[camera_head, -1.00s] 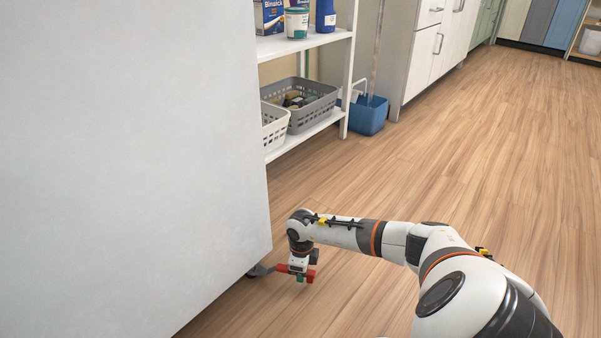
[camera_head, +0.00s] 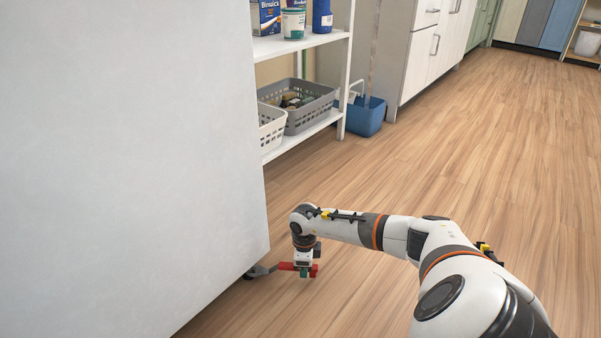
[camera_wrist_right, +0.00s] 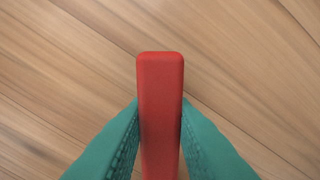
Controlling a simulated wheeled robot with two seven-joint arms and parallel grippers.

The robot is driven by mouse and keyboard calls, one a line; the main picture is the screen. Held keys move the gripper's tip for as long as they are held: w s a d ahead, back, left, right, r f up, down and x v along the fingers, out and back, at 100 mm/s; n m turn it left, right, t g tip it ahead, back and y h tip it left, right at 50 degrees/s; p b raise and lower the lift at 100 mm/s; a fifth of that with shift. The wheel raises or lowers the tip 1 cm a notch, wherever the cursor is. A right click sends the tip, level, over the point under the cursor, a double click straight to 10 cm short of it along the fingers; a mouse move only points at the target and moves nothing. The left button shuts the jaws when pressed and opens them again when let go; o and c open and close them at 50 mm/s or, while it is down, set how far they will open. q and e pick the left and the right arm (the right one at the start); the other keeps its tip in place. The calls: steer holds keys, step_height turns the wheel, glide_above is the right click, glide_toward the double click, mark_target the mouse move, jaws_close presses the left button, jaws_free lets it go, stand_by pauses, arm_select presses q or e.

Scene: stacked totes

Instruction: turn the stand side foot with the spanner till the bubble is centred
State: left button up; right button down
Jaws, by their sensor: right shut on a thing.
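My right gripper (camera_head: 304,272) is low over the floor beside the big pale stand (camera_head: 130,150). It is shut on the red handle of the spanner (camera_head: 286,266). In the right wrist view the red handle (camera_wrist_right: 160,105) stands between the teal fingertips (camera_wrist_right: 160,135), with wooden floor behind. The spanner's grey head (camera_head: 262,270) points left to the stand's lower corner. A dark side foot (camera_head: 249,275) shows partly under that corner. I cannot tell whether the spanner's jaw is around the foot or only beside it. The bubble is not visible. My left gripper is not in view.
A white shelf (camera_head: 300,45) with a grey basket (camera_head: 305,112) and a white basket (camera_head: 271,130) stands behind the stand. A blue bucket (camera_head: 362,118) is on the floor by the cabinets (camera_head: 425,50). The wooden floor to the right is clear.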

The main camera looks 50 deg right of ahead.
steer(key=shift+s+d+p, duration=0.45)
steer(key=shift+s+d, duration=0.35)
steer(key=shift+s, duration=0.2)
steer(key=shift+s+d+p, duration=0.4)
steer(key=shift+s+d, duration=0.4)
steer(key=shift+s, duration=0.2)
